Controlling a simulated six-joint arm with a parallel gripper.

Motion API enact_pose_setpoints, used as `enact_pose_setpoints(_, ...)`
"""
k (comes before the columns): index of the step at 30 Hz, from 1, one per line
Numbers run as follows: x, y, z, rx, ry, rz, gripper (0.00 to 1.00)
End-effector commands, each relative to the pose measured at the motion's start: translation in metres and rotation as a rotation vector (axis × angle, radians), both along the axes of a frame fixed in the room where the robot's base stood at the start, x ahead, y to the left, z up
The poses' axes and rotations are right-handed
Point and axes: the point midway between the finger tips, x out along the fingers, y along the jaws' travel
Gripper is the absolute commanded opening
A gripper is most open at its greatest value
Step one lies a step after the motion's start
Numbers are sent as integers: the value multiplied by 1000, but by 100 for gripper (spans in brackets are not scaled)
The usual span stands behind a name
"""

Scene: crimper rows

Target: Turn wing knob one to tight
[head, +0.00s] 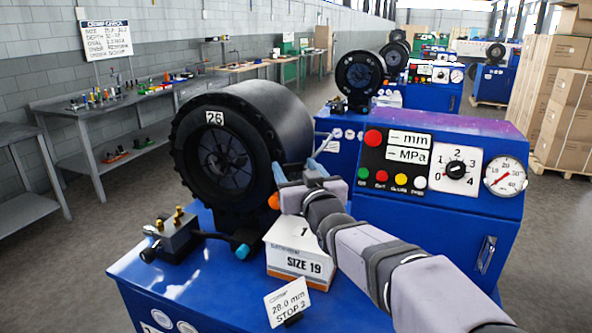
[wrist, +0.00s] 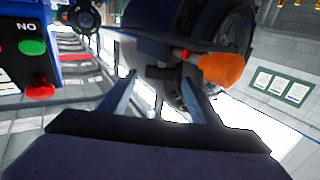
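My gripper (head: 300,160) is in front of the right side of the black crimper head (head: 225,145), which carries a label 26. Its two blue-grey fingers stand apart, and the wrist view also shows the gripper (wrist: 160,88) open. An orange knob-like part (head: 274,201) sits low beside the crimper head, left of my gripper. In the wrist view an orange part (wrist: 222,70) is right of the fingers, outside the gap. A dark part (wrist: 165,73) lies beyond the fingertips, partly hidden; I cannot tell whether they touch it. No number identifies wing knob one.
A white box (head: 292,263) marked SIZE 19 stands below my gripper, with a 28.0 mm STOP 2 card (head: 287,301) in front. A brass-fitted block (head: 172,236) is at left. The blue control panel (head: 440,165) stands close on the right.

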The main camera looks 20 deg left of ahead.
Motion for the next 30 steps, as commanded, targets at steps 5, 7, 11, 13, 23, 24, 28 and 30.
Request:
enact_pose_setpoints(5,0,-1,-1,0,2,0,58)
enact_pose_setpoints(7,-2,-2,-2,0,2,0,58)
enact_pose_setpoints(11,-9,-7,-2,0,1,0,58)
enact_pose_setpoints(13,-14,-11,-2,0,1,0,58)
enact_pose_setpoints(23,-46,-35,-2,1,1,0,58)
enact_pose_setpoints(24,-49,-37,-2,1,1,0,58)
enact_pose_setpoints(28,-55,-42,-1,1,1,0,58)
enact_pose_setpoints(30,-57,-44,-1,1,1,0,58)
